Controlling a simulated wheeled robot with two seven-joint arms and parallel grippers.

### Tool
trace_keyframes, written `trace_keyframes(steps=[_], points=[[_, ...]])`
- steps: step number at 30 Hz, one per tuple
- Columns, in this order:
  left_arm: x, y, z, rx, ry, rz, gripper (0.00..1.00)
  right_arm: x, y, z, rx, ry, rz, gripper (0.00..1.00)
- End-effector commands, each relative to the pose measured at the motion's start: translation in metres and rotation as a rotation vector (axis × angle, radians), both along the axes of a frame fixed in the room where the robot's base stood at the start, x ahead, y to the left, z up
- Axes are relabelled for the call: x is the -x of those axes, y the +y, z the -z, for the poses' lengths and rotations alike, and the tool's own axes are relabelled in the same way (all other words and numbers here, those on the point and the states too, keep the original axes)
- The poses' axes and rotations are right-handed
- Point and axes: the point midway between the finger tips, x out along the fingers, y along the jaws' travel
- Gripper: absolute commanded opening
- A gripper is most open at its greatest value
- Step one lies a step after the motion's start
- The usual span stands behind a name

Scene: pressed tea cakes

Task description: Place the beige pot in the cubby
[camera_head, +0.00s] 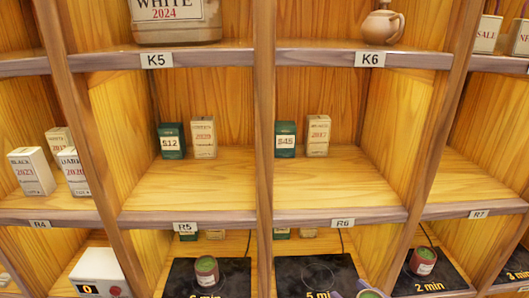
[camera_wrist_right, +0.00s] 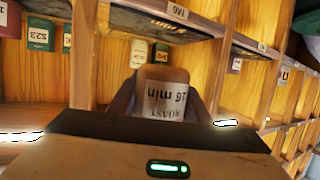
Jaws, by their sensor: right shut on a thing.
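In the wrist view my right gripper (camera_wrist_right: 162,92) is shut on a small beige-brown pot (camera_wrist_right: 163,75). Its white label reads "ROAST 16 min" and appears upside down. The dark fingers are on either side of it, and its lower part is hidden by the gripper body. Wooden cubbies lie beyond it. A beige teapot (camera_head: 383,25) stands in cubby K6. Cubbies R5 (camera_head: 165,195) and R6 (camera_head: 335,190) have bare floor in front of their small boxes.
Green boxes (camera_head: 172,141) (camera_head: 285,140) and beige boxes (camera_head: 203,137) (camera_head: 318,136) stand at the back of R5 and R6. Wooden dividers (camera_head: 264,130) separate the cubbies.

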Motion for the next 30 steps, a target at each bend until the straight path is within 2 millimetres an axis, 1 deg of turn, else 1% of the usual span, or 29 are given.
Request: trace_keyframes(steps=[1,5,8,9,13,15,18,22,30], points=[[0.001,0.0,0.001,-0.001,0.003,0.0,0.31,0.004,-0.006,-0.003,0.003,0.0,-0.03,0.18],[0.003,0.0,0.002,-0.001,0.006,0.0,0.31,0.017,-0.015,-0.017,0.004,-0.004,-0.129,0.18],[0.005,0.0,0.003,-0.001,0.01,0.0,0.31,0.03,-0.02,-0.036,0.005,-0.006,-0.235,0.18],[0.005,0.0,0.003,-0.001,0.012,-0.001,0.31,0.037,-0.022,-0.046,0.008,-0.006,-0.283,0.18],[0.006,0.0,0.004,-0.002,0.015,0.0,0.31,0.058,-0.023,-0.078,0.012,-0.005,-0.426,0.18],[0.006,0.0,0.004,-0.002,0.015,0.0,0.31,0.066,-0.022,-0.09,0.008,-0.003,-0.479,0.18],[0.007,0.0,0.005,-0.002,0.015,0.0,0.31,0.074,-0.021,-0.101,0.004,-0.002,-0.525,0.18],[0.007,0.0,0.005,-0.002,0.015,0.0,0.31,0.078,-0.02,-0.106,-0.002,-0.002,-0.544,0.18],[0.005,0.0,0.004,-0.001,0.013,0.0,0.31,0.078,-0.02,-0.105,-0.002,0.001,-0.544,0.18]])
